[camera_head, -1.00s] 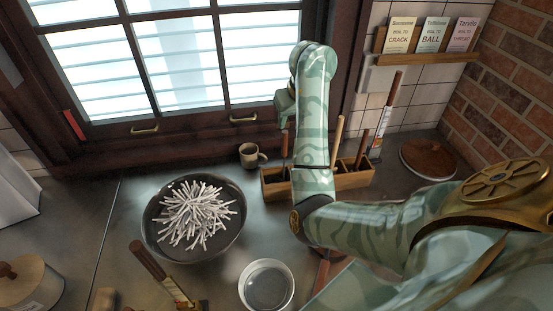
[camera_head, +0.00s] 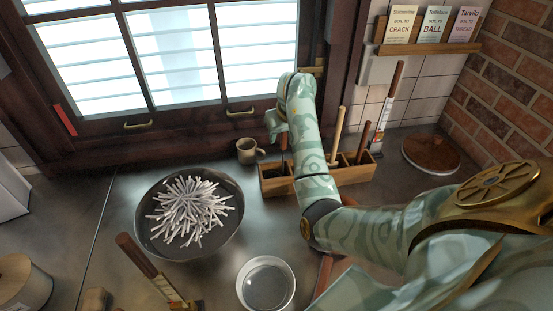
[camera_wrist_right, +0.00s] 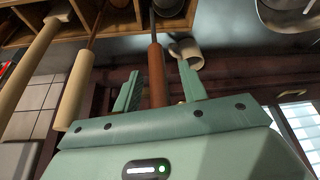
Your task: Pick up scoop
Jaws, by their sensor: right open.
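My right gripper (camera_head: 277,132) hangs over the left end of a wooden tool holder (camera_head: 277,184) on the counter. In the right wrist view my right gripper (camera_wrist_right: 158,88) is open, with its fingers on either side of a reddish-brown handle (camera_wrist_right: 156,72). That handle leads to a thin metal shaft rising out of the holder. It also shows as a dark upright handle (camera_head: 284,142) in the head view. The tool's working end is hidden, so I cannot tell from its shape whether it is the scoop. My left gripper is not in view.
Other handles, pale (camera_head: 338,130) and brown (camera_head: 362,147), stand in the holder. A mug (camera_head: 247,151) stands left of it. A dark pan (camera_head: 151,236) of white sticks and a pale bowl (camera_head: 244,283) stand nearer. The window wall is close behind.

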